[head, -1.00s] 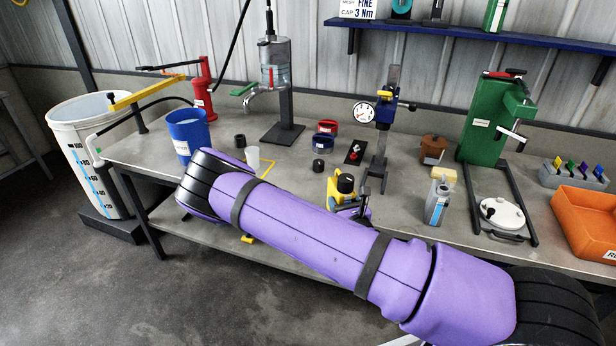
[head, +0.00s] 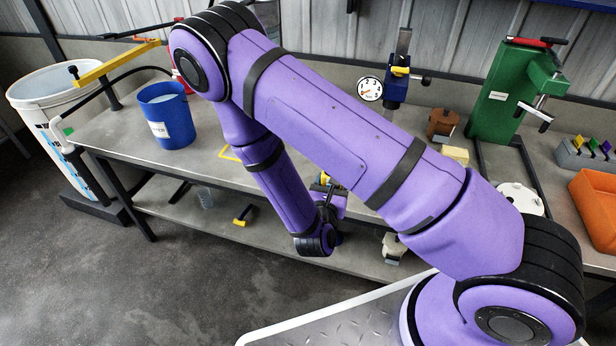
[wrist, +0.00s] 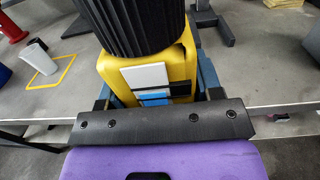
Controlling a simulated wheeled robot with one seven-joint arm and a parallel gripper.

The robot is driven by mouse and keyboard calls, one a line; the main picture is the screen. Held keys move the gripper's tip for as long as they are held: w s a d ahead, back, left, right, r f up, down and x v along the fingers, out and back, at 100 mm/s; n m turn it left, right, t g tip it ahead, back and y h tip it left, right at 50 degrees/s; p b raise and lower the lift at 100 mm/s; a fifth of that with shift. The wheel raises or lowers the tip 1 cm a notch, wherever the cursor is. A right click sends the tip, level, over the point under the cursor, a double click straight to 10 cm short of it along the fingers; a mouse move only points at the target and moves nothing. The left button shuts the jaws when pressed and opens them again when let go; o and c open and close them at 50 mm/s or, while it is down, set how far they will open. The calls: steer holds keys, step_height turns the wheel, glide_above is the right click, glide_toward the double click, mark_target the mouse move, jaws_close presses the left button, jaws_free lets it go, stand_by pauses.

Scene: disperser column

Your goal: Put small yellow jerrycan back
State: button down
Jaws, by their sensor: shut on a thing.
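The small yellow jerrycan (wrist: 150,75) with a ribbed black cap (wrist: 130,20) fills the middle of the wrist view. My gripper (wrist: 158,85) is shut on it, with dark fingers along both sides. In the head view my arm hides most of the jerrycan; my gripper (head: 325,195) shows near the bench's front edge. A yellow square outline (wrist: 56,77) is on the bench to the left in the wrist view, and part of it shows in the head view (head: 228,154). The jerrycan's base is hidden, so I cannot tell its height over the bench.
A blue bucket (head: 166,120) is at the bench's left. The gauge stand (head: 397,85), brown pot (head: 441,122) and green press (head: 505,90) stand to the right. A lower shelf (head: 165,190) runs under the bench.

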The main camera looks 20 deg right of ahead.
steer(key=shift+s+a+r+h, duration=0.1)
steer(key=shift+s+a+h, duration=0.05)
steer(key=shift+h, duration=0.15)
steer(key=shift+w+a, duration=0.1)
steer(key=shift+w, duration=0.1)
steer(key=shift+w+a+f, duration=0.3)
steer(key=shift+w+f, duration=0.5)
steer(key=shift+w, duration=1.7)
steer(key=shift+w+a+f, duration=0.25)
steer(key=shift+w+f, duration=0.6)
steer(key=shift+w, duration=1.7)
steer(key=shift+w+a+f, duration=0.3)
steer(key=shift+w+f, duration=0.5)
steer(key=shift+w, duration=1.7)
steer(key=shift+f, duration=0.15)
steer(key=shift+c, duration=1.4)
jaws_free()
